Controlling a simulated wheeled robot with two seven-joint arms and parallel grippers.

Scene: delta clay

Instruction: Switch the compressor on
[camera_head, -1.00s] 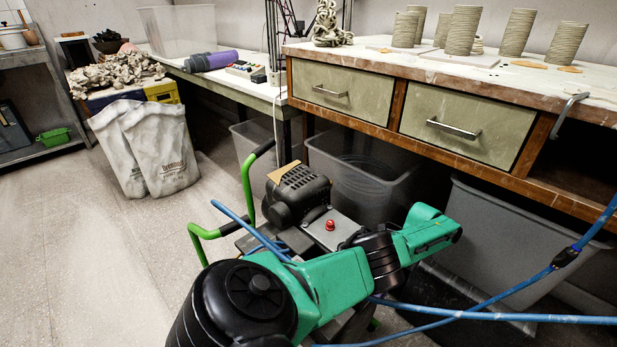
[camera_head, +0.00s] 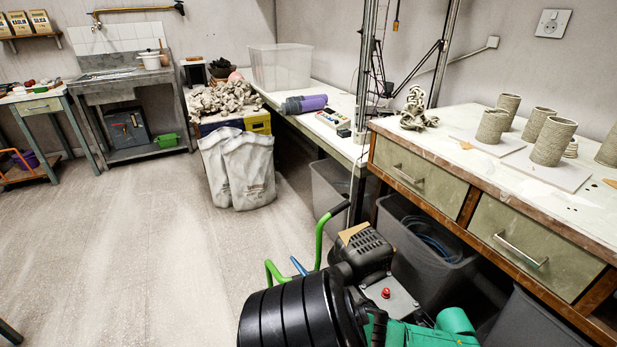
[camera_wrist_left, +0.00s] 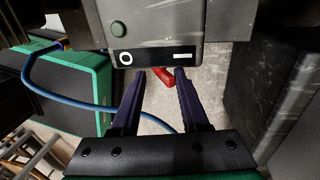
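The compressor shows in the head view as a dark ribbed motor (camera_head: 370,250) on a grey body with a red knob (camera_head: 386,293) and a green handle (camera_head: 320,238). My left arm covers its lower part. A red piece (camera_wrist_left: 163,77) shows just below that strip. My left gripper (camera_wrist_left: 158,74) is open, its purple fingers either side of the red piece; contact cannot be told. My right gripper is out of view.
A blue hose (camera_wrist_left: 75,102) runs behind the left fingers. A wooden bench with drawers (camera_head: 420,180) and grey bins (camera_head: 425,245) stand close right of the compressor. White sacks (camera_head: 238,170) stand beyond. The floor (camera_head: 140,250) at left is clear.

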